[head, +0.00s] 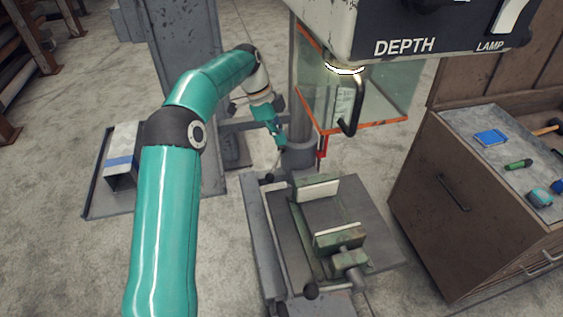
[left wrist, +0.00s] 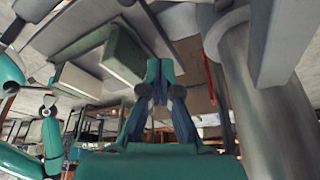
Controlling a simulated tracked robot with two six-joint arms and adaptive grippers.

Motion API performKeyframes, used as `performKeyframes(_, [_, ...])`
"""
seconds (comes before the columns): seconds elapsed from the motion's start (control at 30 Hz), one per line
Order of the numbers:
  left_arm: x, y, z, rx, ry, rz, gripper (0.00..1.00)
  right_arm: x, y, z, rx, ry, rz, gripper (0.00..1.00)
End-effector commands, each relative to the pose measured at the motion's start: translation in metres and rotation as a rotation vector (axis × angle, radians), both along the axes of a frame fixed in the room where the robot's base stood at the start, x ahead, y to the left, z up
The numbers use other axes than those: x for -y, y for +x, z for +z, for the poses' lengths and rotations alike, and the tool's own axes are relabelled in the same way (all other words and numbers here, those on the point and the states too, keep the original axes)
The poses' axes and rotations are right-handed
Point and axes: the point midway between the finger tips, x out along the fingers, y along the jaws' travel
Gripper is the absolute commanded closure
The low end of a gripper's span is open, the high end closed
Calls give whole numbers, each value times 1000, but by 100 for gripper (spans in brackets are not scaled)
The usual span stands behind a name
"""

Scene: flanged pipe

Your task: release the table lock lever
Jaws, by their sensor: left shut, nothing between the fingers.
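My left gripper (head: 280,143) reaches in beside the round column (head: 299,155) of the drill press, behind the table. It is shut and empty. In the left wrist view its closed fingers (left wrist: 160,75) point up the picture, with the grey column (left wrist: 275,120) close on the right. A thin rod with a dark knob (head: 268,178) shows just below the fingertips, at the table's back left corner; it looks like the lock lever. I cannot tell whether the fingers touch it. My right gripper is not in view.
A green vice (head: 338,238) sits on the drill table (head: 372,225). The clear guard with orange edges (head: 360,127) and the DEPTH head (head: 420,40) hang above. A tool cabinet (head: 450,200) stands right. A low plate (head: 105,200) with a metal tube lies left.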

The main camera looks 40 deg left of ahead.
Motion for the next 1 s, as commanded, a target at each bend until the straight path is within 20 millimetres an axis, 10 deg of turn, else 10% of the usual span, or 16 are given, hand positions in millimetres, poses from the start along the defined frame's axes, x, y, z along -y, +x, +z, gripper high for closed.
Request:
performKeyframes(0.37, [8, 4, -10, -2, -1, -9, 100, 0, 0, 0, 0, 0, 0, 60])
performKeyframes(0.87, [40, 15, -95, -4, -1, -12, 100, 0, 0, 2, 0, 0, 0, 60])
performKeyframes(1.0, [17, 8, -97, -1, 1, -7, 100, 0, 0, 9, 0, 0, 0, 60])
